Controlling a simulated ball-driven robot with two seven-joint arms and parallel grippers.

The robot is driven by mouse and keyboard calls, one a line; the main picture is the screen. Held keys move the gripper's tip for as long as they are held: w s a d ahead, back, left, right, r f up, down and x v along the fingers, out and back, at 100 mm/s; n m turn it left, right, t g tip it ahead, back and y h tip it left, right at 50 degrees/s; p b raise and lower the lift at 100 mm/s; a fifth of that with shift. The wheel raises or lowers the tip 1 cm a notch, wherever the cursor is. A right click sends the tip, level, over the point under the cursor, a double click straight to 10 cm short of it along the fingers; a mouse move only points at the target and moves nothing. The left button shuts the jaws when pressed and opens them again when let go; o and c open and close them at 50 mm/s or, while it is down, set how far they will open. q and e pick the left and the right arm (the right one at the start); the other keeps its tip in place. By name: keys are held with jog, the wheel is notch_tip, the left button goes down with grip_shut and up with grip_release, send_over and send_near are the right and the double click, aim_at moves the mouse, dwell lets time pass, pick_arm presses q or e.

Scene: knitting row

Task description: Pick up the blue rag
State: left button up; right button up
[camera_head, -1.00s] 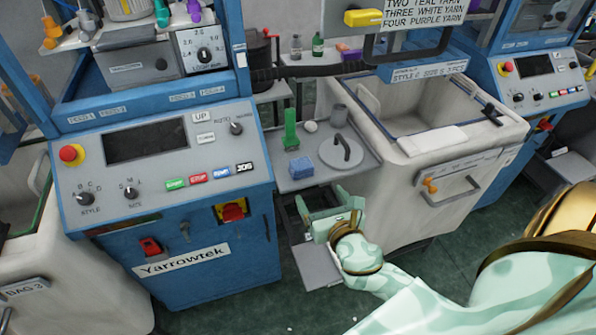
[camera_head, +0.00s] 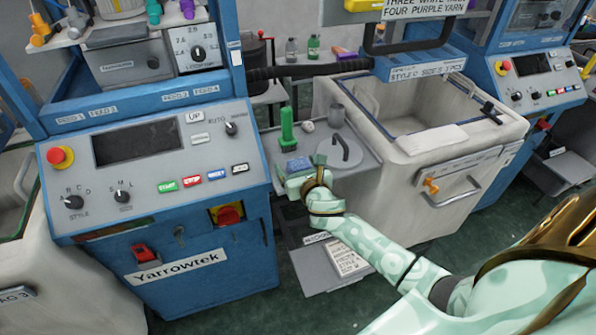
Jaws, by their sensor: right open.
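The blue rag (camera_head: 300,163) is a small folded blue block on the grey shelf between the blue machine and the white bin. It is partly hidden by my right gripper (camera_head: 304,172). My right gripper is pale green, stands at the near side of the rag and is open. Its fingertips are close to the rag or beside it; I cannot tell whether they touch it. My left gripper is not in view.
A green upright tool (camera_head: 288,130) stands right behind the rag. A grey lid with a black handle (camera_head: 343,150) lies to its right. The blue Yarrowtek machine (camera_head: 165,180) is on the left, the white bin (camera_head: 440,165) on the right. A lower shelf (camera_head: 325,268) holds a printed card.

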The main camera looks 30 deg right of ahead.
aim_at(296, 159)
jog(key=shift+w+d+f, duration=0.1)
jog(key=shift+w, duration=0.3)
jog(key=c, duration=1.1)
jog(key=shift+o, duration=0.2)
jog(key=shift+r+p, duration=0.35)
jog(key=shift+r, duration=0.2)
notch_tip(296, 159, up, 3)
jog(key=shift+r+p, duration=0.1)
jog(key=shift+p, duration=0.85)
jog(key=s+d+r+p, duration=0.2)
jog(key=s+r, duration=0.2)
jog(key=s, duration=0.2)
jog(key=s+d+r+p, duration=0.1)
jog(key=s+r+p, duration=0.2)
jog(key=s+r, duration=0.2)
jog(key=s, duration=0.2)
jog(key=shift+s+d, duration=0.3)
jog(key=shift+d, duration=0.05)
